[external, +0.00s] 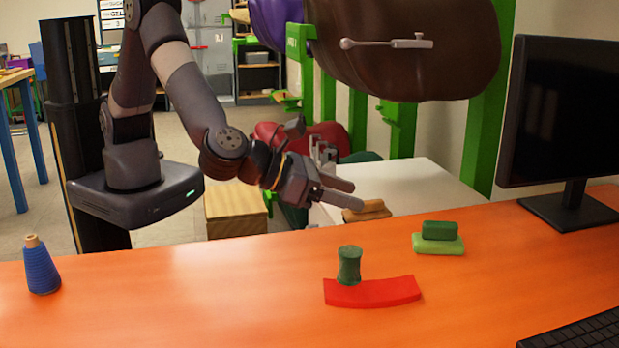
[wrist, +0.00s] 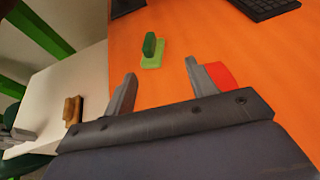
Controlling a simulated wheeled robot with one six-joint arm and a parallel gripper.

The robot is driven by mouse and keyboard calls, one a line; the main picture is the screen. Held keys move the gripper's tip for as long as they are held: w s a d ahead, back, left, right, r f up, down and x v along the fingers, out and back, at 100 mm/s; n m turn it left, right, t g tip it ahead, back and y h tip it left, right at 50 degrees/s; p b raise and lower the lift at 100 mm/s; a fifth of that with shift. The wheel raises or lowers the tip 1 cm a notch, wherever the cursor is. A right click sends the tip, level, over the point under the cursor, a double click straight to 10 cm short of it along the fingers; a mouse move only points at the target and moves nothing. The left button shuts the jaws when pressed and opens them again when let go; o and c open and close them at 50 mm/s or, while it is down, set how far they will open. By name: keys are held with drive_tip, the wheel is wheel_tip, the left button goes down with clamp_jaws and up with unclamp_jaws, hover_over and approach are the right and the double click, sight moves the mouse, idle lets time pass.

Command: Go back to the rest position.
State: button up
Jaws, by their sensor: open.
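My gripper (external: 352,193) is open and empty, held above the far edge of the orange table (external: 200,295). In the wrist view its two fingers (wrist: 160,76) stand apart with nothing between them. A red curved piece (external: 385,292) lies on the table, right of and nearer than my gripper. A dark green spool (external: 349,262) stands upright at its far left part; I cannot tell whether on it or just behind it. In the wrist view the red piece (wrist: 220,75) is partly hidden behind the right finger.
A dark green block (external: 440,230) rests on a light green one (external: 438,245). A blue thread cone (external: 41,268) stands at left. A monitor (external: 565,115) and keyboard (external: 585,332) are at right. A brown saddle (external: 420,55) hangs above; a tan block (external: 367,211) lies on the white surface behind.

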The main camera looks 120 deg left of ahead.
sight(309, 251)
drive_tip(key=s+a+f+n+g+y, duration=0.2)
drive_tip(key=s+n+g+y, duration=0.15)
drive_tip(key=s, duration=0.35)
drive_tip(key=shift+n, duration=0.45)
drive_tip(key=f, duration=0.6)
drive_tip(key=f+b, duration=0.1)
drive_tip(key=f, duration=0.2)
drive_tip(key=shift+s+f, duration=0.3)
drive_tip(key=shift+s, duration=0.05)
drive_tip(key=shift+o, duration=0.5)
